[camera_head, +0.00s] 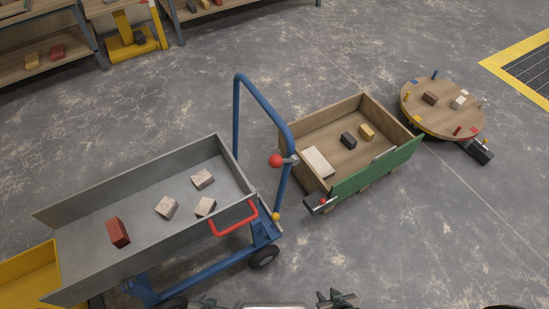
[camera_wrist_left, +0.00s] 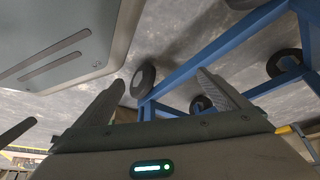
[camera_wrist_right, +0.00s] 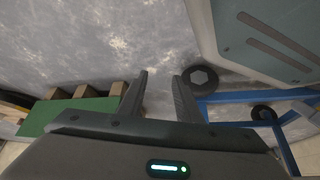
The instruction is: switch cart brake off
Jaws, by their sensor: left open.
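The cart (camera_head: 145,225) is a grey tub on a blue frame with black wheels and a tall blue push handle (camera_head: 237,110). A red ball knob (camera_head: 276,160) on a short grey stem is at the push handle. A small yellow knob (camera_head: 276,216) sits low on the frame near a wheel. I cannot tell which is the brake. My left gripper (camera_wrist_left: 155,95) is open and empty, with the blue frame (camera_wrist_left: 190,70) beyond its fingers. My right gripper (camera_wrist_right: 160,90) is open and empty over the floor, a cart wheel (camera_wrist_right: 200,78) beside its right finger.
A wooden crate with a green side (camera_head: 375,170) stands right of the cart, and a round wooden turntable (camera_head: 440,108) beyond it. A yellow bin (camera_head: 30,277) is at the left edge. Shelves (camera_head: 45,65) stand at the back left. Open floor lies at the lower right.

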